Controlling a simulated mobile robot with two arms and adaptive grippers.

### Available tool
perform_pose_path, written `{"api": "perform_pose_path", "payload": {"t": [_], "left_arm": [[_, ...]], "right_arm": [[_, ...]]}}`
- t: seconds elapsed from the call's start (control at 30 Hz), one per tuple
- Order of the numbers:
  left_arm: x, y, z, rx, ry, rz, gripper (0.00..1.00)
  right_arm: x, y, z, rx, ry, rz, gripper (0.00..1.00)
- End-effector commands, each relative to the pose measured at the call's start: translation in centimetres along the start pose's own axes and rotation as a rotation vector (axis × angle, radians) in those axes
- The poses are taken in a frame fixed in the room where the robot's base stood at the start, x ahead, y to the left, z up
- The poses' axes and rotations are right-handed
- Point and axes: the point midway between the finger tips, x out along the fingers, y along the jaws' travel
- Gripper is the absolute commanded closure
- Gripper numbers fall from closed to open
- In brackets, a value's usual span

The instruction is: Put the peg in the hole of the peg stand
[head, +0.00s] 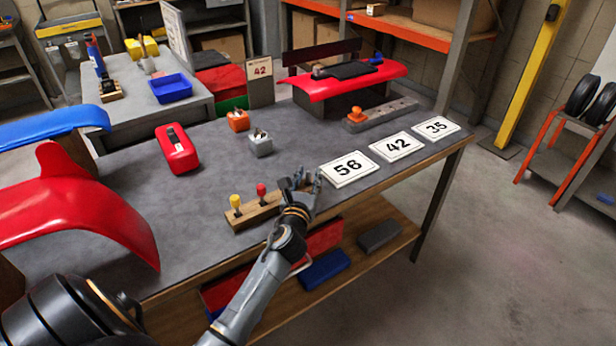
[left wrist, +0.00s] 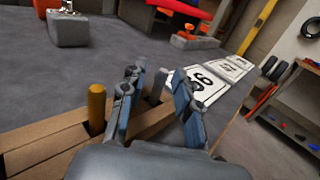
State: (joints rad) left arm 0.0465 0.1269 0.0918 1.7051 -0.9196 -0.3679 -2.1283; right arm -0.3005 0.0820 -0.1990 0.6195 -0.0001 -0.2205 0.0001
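A wooden block (head: 249,214) lies near the front edge of the table. A yellow-topped piece (head: 236,204) and a red-topped piece (head: 261,191) stand on it. In the left wrist view the block (left wrist: 46,142) shows with an upright brown-orange peg (left wrist: 96,107). My left gripper (head: 303,180) is at the block's right end. In the left wrist view its fingers (left wrist: 160,100) are apart. A slim grey upright piece (left wrist: 156,86) shows between them; I cannot tell whether they touch it. My right gripper is not in view.
Number cards 56 (head: 347,169), 42 (head: 397,146) and 35 (head: 436,128) lie to the right. The table's middle is clear.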

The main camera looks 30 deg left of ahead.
Motion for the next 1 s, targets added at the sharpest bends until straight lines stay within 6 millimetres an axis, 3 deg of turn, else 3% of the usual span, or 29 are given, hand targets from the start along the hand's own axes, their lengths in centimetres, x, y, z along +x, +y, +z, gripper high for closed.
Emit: {"api": "perform_pose_path", "payload": {"t": [0.23,0.7,1.0], "left_arm": [[-0.7,0.0,0.2,0.001,0.000,0.000,0.68],[-9.9,0.0,0.0,-0.001,0.002,0.000,0.68],[-12.0,0.0,0.2,0.001,-0.001,0.001,0.68]], "right_arm": [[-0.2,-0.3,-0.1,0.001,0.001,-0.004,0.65],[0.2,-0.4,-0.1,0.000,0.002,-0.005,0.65],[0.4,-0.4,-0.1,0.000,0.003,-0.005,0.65]]}}
